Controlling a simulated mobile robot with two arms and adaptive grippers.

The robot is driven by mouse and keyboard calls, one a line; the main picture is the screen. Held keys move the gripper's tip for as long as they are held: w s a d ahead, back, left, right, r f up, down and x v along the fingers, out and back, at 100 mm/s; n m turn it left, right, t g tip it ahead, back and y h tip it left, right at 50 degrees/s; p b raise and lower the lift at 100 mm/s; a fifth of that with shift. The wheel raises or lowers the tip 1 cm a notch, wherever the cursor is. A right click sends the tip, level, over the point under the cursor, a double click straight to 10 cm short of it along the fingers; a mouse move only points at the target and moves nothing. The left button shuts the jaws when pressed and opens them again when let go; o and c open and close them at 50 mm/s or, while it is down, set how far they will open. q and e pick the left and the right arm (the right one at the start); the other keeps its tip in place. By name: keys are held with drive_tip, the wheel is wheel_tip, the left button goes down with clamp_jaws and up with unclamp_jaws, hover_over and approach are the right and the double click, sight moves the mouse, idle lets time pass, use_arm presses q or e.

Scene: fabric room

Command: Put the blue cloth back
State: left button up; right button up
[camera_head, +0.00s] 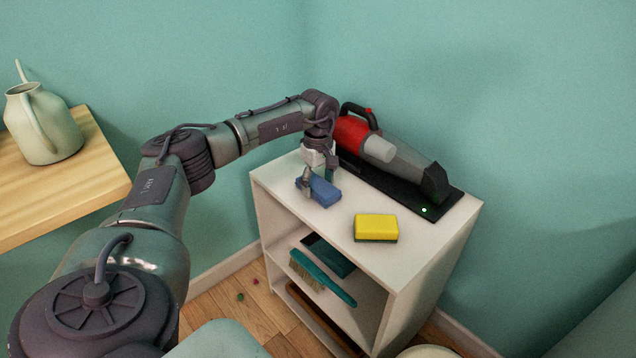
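The blue cloth (324,193) is a small folded block on the white top of the shelf unit (310,215), near its left front edge. My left gripper (312,182) points down at the cloth from above, with one finger at the cloth's left end. The other fingertip is hard to make out, so I cannot tell whether the fingers grip the cloth or only stand around it. The cloth seems to rest on the shelf top. My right gripper is out of view.
A yellow sponge (376,226) lies to the right of the cloth. A red and grey handheld vacuum (390,150) sits on a black base behind. A teal brush (322,276) and dustpan (328,254) are on the lower shelf. A watering can (45,125) stands on a wooden table (60,195).

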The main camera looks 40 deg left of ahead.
sight(318, 184)
use_arm(q)
drive_tip(key=shift+o, duration=0.6)
wheel_tip(318, 184, up, 8)
drive_tip(key=shift+r+p, duration=0.2)
drive_tip(key=shift+p, duration=0.8)
drive_tip(key=shift+r+p, duration=0.35)
drive_tip(key=shift+r, duration=1.65)
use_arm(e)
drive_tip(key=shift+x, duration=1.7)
use_arm(q)
drive_tip(key=shift+f, duration=0.1)
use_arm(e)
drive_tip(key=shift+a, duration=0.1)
